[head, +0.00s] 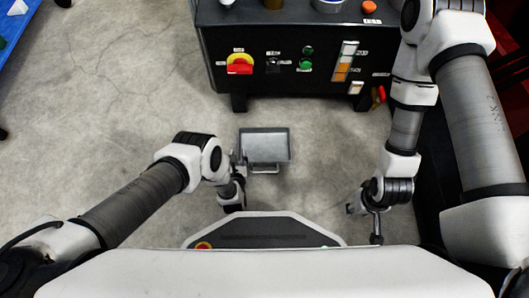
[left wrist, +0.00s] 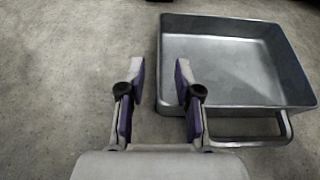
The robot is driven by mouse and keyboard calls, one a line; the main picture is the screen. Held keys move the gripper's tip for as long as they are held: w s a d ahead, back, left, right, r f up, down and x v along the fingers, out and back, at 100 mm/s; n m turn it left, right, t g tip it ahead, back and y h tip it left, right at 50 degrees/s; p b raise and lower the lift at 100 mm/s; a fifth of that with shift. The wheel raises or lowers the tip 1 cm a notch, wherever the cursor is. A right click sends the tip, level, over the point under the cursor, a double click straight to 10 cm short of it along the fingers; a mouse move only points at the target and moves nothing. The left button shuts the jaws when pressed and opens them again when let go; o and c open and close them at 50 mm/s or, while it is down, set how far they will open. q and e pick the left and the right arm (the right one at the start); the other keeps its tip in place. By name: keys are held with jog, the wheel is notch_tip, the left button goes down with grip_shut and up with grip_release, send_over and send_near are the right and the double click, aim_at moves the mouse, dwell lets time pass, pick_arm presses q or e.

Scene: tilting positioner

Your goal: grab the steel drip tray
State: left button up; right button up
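The steel drip tray (head: 281,134) is a shallow grey rectangular pan on the concrete floor below the machine, with a bar handle (head: 264,171) on its near side. In the left wrist view the tray (left wrist: 225,98) lies to the right, its handle (left wrist: 287,128) toward the camera. My left gripper (head: 238,162) is at the tray's left side. Its fingers (left wrist: 160,82) are open with bare floor between them; the right finger overlaps the tray's left edge in the picture. I cannot tell whether it touches. My right gripper (head: 364,222) is empty, apart from the tray, and looks open.
The black machine cabinet (head: 315,82) stands beyond the tray, with a red-yellow switch (head: 240,64) and buttons on its front. Its foot (head: 239,102) is near the tray's far left corner. A blue-topped table (head: 18,38) is at the far left. The floor left of the tray is clear.

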pick_arm(q)
jog(key=b+x, duration=0.4)
jog(key=x, duration=0.1)
jog(key=shift+f, duration=0.45)
jog(key=shift+w, duration=0.35)
jog(key=shift+r, duration=0.2)
grip_shut()
